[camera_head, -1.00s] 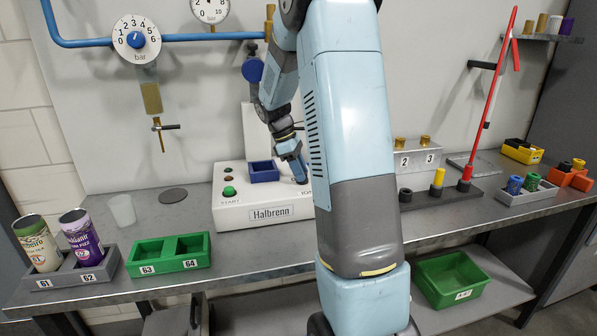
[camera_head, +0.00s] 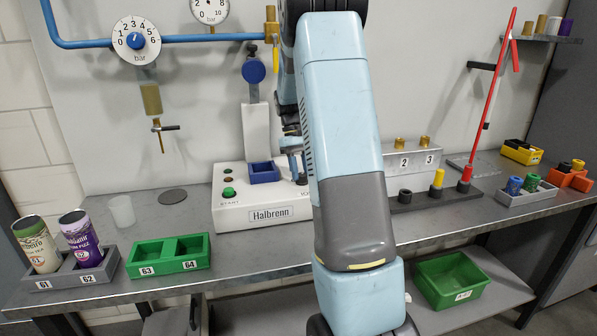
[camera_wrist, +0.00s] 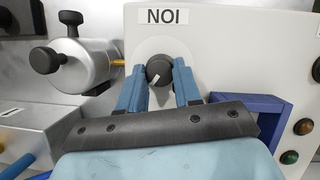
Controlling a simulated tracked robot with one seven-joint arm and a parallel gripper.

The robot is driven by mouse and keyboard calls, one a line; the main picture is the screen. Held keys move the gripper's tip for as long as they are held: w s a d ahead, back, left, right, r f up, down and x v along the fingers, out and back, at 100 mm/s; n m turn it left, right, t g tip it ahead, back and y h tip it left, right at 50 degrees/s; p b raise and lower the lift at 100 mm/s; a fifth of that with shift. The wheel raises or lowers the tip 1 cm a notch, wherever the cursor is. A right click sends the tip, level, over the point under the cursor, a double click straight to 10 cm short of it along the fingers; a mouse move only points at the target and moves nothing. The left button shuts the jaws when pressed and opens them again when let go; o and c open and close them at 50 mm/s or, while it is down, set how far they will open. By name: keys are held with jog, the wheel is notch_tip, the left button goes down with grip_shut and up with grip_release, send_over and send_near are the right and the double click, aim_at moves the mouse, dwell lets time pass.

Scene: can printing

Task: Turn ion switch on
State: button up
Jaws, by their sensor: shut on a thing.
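The ion switch is a round black knob (camera_wrist: 159,69) with a white pointer mark, on the white panel of the Halbrenn machine (camera_head: 268,213). In the wrist view the mark points to the lower left, and the label above the knob appears upside down. My gripper (camera_wrist: 160,82) has its two blue fingers on either side of the knob, shut on it. In the head view my gripper (camera_head: 293,160) is partly hidden behind my arm, which also covers the knob and part of its label.
A blue square holder (camera_head: 264,177) sits on the machine, with a green START button (camera_head: 229,192) to its left. In the wrist view a metal cylinder with black knobs (camera_wrist: 88,65) stands close left of the fingers. Can racks stand further along the bench.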

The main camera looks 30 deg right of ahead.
jog(key=shift+w+m+y, duration=0.1)
jog(key=shift+m+y, duration=0.3)
jog(key=shift+m, duration=0.7)
jog(key=o, duration=1)
jog(key=shift+o, duration=0.2)
jog(key=shift+r, duration=0.3)
notch_tip(320, 180, up, 2)
jog(key=shift+r, duration=0.15)
jog(key=s+a+r, duration=0.4)
jog(key=s+r, duration=0.6)
jog(key=s, duration=0.3)
jog(key=shift+s, duration=0.25)
